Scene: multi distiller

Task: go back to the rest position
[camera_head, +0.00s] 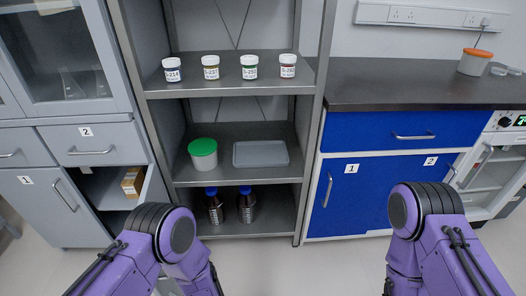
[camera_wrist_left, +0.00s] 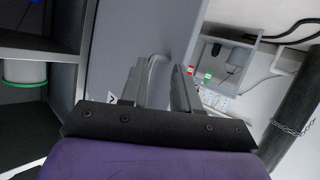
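My left arm (camera_head: 165,240) comes in at the lower left of the head view, bent downward in front of the shelf. Its gripper is mostly hidden there. In the left wrist view my left gripper (camera_wrist_left: 158,75) shows two grey fingers standing apart with nothing between them. My right arm (camera_head: 430,235) shows at the lower right of the head view, also bent downward. Its gripper is out of the picture.
Grey cabinets (camera_head: 90,146) stand left, a blue cabinet (camera_head: 365,190) right. Some floor (camera_head: 285,265) between my arms is clear.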

